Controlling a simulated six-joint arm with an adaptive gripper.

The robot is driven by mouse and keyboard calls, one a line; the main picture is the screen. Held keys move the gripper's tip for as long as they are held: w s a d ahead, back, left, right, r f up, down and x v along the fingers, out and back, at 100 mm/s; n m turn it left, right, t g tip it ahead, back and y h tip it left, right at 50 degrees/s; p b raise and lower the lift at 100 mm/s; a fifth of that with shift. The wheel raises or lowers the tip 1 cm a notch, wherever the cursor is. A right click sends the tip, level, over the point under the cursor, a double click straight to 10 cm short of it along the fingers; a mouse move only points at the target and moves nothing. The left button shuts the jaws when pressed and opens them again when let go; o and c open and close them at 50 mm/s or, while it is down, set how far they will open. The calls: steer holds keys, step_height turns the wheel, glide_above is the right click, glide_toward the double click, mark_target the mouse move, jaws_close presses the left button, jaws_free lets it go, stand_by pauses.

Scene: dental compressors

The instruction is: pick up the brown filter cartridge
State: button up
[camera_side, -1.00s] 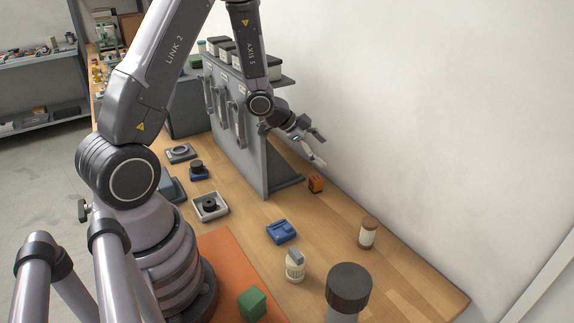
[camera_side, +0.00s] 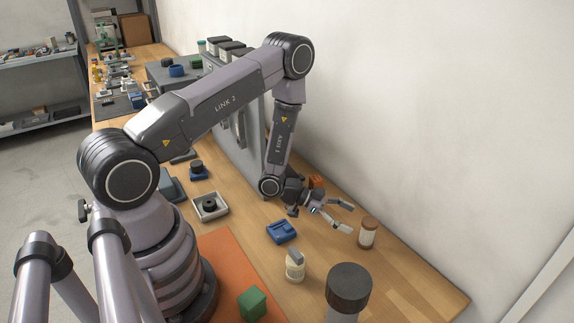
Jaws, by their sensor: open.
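The brown filter cartridge (camera_side: 367,232) stands upright on the wooden bench toward the right, with a brown top and a pale band around its body. My gripper (camera_side: 348,218) is open and empty. Its two fingers point right toward the cartridge, with the tips just left of it in the picture. I cannot tell the exact gap in depth, but the cartridge does not look gripped.
A blue part (camera_side: 282,231) and a cream ribbed part (camera_side: 295,265) lie left of the cartridge. A large dark-capped cylinder (camera_side: 348,288) stands in front. An orange block (camera_side: 316,182) is behind my gripper. The wall is close behind; bare bench (camera_side: 425,285) lies to the right.

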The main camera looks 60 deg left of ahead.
mark_target(369, 227)
steer(key=x, duration=0.6)
steer(key=shift+c, duration=0.2)
steer(key=c, duration=1.2)
